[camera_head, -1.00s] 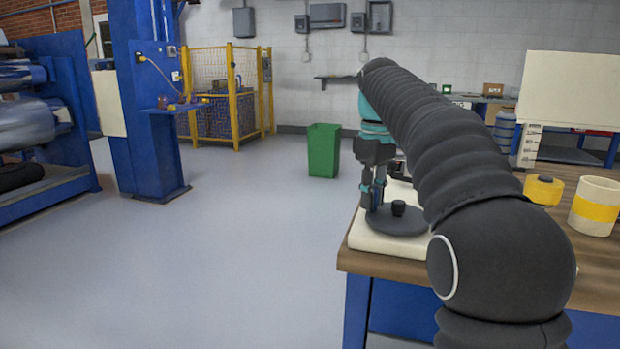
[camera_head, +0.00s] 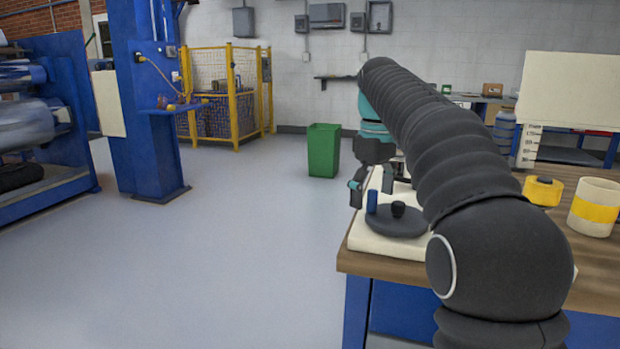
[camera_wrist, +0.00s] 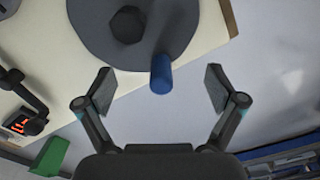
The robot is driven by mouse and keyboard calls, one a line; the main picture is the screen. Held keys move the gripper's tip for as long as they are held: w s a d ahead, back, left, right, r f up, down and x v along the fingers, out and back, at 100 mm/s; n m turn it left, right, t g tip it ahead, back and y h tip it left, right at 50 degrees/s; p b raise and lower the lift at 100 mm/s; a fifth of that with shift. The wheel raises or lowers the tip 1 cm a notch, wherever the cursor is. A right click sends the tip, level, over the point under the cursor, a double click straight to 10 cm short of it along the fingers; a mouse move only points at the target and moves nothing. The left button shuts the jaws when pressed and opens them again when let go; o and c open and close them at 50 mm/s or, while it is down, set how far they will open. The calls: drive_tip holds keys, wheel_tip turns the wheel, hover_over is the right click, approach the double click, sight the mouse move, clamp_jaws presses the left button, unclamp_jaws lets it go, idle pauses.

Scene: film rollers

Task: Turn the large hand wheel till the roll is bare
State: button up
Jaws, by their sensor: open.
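The large hand wheel (camera_head: 394,222) is a dark grey disc with a black hub (camera_head: 398,209), lying flat on a cream base at the bench's left end. An upright blue handle (camera_head: 372,201) stands near its rim. In the wrist view the wheel (camera_wrist: 90,35) is at the top and the blue handle (camera_wrist: 161,74) lies between the spread fingers, touching neither. My gripper (camera_head: 372,190) is open and empty, just behind the handle in the head view; it also shows in the wrist view (camera_wrist: 159,90). Which thing is the task's roll I cannot tell.
A cream cup-like cylinder with a yellow band (camera_head: 594,207) and a yellow object (camera_head: 543,190) stand on the bench. A small device with a red display (camera_wrist: 22,122) sits near the wheel. A green bin (camera_head: 323,150) stands on the floor, which is clear to the left.

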wheel_tip(320, 180, up, 2)
drive_tip(key=shift+r+p, duration=0.1)
drive_tip(key=shift+p, duration=0.4)
drive_tip(key=shift+r, duration=2.15)
drive_tip(key=shift+s, duration=0.1)
drive_tip(key=shift+s, duration=0.25)
drive_tip(key=s+d+f+m+t, duration=0.1)
drive_tip(key=s+f+m, duration=0.3)
drive_tip(key=s+f, duration=0.7)
drive_tip(key=s+d+f+m+t, duration=0.2)
drive_tip(key=s+f+m+t, duration=0.2)
drive_tip(key=s+f, duration=0.8)
drive_tip(key=s, duration=0.6)
drive_tip(key=shift+t, duration=0.3)
